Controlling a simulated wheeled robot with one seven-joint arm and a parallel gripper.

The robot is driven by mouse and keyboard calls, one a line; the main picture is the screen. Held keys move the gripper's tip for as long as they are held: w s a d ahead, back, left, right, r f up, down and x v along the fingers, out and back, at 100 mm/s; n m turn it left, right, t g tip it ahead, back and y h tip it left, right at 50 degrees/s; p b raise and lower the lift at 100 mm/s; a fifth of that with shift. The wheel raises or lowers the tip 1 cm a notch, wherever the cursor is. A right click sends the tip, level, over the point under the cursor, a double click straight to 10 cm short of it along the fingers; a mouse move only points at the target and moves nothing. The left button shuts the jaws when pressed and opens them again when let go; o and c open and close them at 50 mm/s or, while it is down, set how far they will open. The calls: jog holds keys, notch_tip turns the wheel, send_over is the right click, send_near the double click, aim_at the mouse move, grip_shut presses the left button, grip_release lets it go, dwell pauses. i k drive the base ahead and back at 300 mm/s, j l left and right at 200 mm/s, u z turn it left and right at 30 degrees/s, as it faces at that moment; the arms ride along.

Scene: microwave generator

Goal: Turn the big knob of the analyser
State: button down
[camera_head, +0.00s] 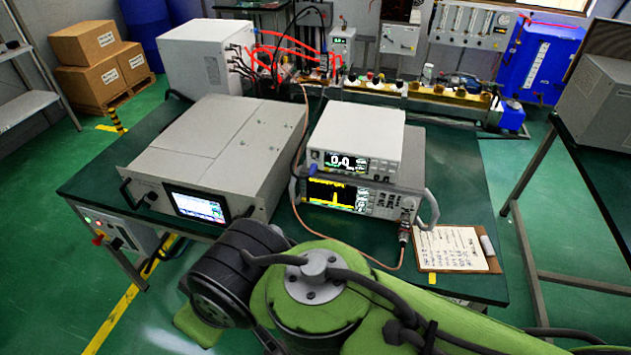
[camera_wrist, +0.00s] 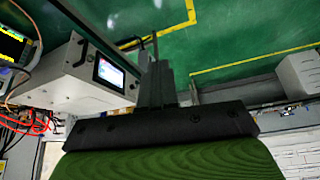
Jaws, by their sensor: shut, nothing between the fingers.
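The analyser (camera_head: 383,202) is the lower of two stacked instruments on the green table, with a yellow trace on its screen (camera_head: 336,195). Its knobs and buttons are at the right of its face; the big knob (camera_head: 408,204) is small and hard to make out there. Part of the analyser's screen also shows at the upper left of the wrist view (camera_wrist: 12,46). My gripper (camera_wrist: 154,68) is shut and empty in the wrist view, apart from the analyser. In the head view the gripper is hidden behind my green arm.
A white power meter (camera_head: 356,140) sits on the analyser. A large grey generator (camera_head: 215,160) with a screen stands to its left. An orange cable (camera_head: 345,253) hangs before the analyser. A clipboard (camera_head: 452,248) lies at the right; the table's right side is mostly clear.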

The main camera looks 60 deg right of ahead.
aim_at(409, 202)
jog(key=k+j+z, duration=0.2)
jog(key=z, duration=0.3)
jog(key=k+j+z, duration=0.1)
jog(key=k+z, duration=0.2)
jog(key=z, duration=0.15)
